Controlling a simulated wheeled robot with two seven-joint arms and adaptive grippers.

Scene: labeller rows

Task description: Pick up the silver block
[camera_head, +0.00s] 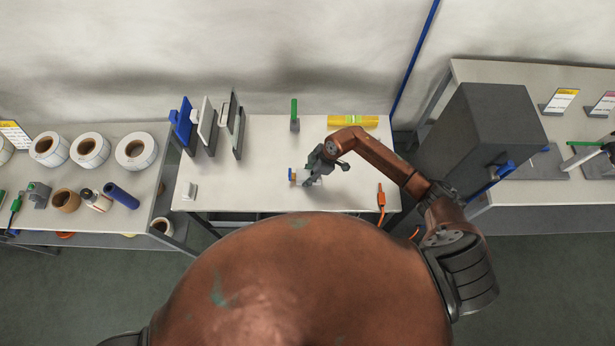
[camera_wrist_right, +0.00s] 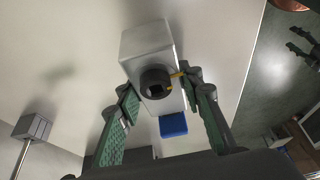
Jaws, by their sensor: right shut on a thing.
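The silver block (camera_wrist_right: 146,42) is a pale, box-shaped piece between the fingers of my right gripper (camera_wrist_right: 165,115) in the right wrist view. A black round part with a square hole (camera_wrist_right: 154,82) and a small yellow piece show at its near end. The green-padded fingers stand on either side, shut on the block. In the head view, my right gripper (camera_head: 318,168) is low over the middle of the white table, and it mostly hides the block. I cannot tell whether the block touches the table.
A small blue piece (camera_wrist_right: 173,125) lies close by the block. An orange-handled tool (camera_head: 381,200) lies at right, a small white item (camera_head: 189,190) at left.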

